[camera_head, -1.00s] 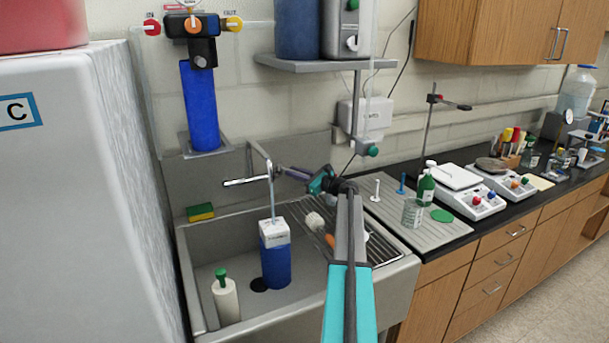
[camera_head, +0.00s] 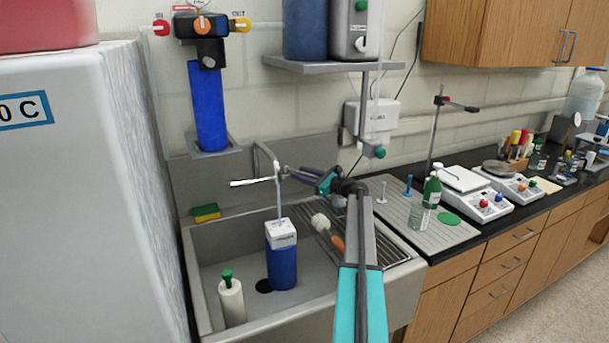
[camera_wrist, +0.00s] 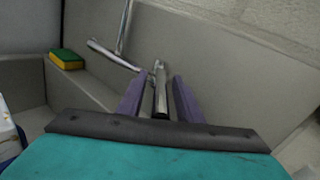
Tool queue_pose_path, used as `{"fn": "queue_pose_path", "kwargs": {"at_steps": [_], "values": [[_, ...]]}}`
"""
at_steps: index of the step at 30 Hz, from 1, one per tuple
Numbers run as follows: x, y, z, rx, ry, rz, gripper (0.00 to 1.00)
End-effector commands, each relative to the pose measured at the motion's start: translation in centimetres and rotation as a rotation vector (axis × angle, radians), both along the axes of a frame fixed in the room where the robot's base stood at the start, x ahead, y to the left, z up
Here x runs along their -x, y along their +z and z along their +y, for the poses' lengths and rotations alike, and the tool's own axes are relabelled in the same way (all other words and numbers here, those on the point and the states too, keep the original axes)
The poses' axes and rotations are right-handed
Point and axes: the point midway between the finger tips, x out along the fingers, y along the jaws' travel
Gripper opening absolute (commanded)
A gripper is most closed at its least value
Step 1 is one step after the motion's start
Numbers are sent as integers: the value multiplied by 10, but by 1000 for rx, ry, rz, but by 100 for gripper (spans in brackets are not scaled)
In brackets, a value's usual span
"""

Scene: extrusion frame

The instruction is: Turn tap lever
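The metal tap (camera_head: 262,158) stands at the back of the sink (camera_head: 200,262). Its bent pipe and a bright horizontal bar (camera_head: 252,183) show left of my gripper (camera_head: 290,173); the bar also shows in the wrist view (camera_wrist: 112,55). A thin pale column, water or tube, drops from the tap to a blue bottle (camera_head: 282,265). In the wrist view my gripper (camera_wrist: 158,82) has two purple fingers apart, with the short metal tap lever (camera_wrist: 160,92) between them. Gaps show on both sides of the lever. Contact is not visible.
A white bottle with a green top (camera_head: 231,300) stands in the sink, and a sponge (camera_head: 206,212) lies on its back rim. A brush (camera_head: 328,231) lies on the wire rack (camera_head: 378,258) at right. A shelf (camera_head: 330,65) and blue filter (camera_head: 207,105) hang above.

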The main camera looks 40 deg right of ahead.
Motion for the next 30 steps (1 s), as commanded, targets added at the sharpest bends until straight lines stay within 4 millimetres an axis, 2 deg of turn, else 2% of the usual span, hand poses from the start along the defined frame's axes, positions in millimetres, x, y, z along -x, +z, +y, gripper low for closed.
{"fn": "queue_pose_path", "kwargs": {"at_steps": [5, 11, 30], "values": [[1, 0, 0, 0, 0, -1, 32], [12, -1, -1, 0, 0, -1, 32], [106, -2, -19, 0, 0, 1, 32]]}}
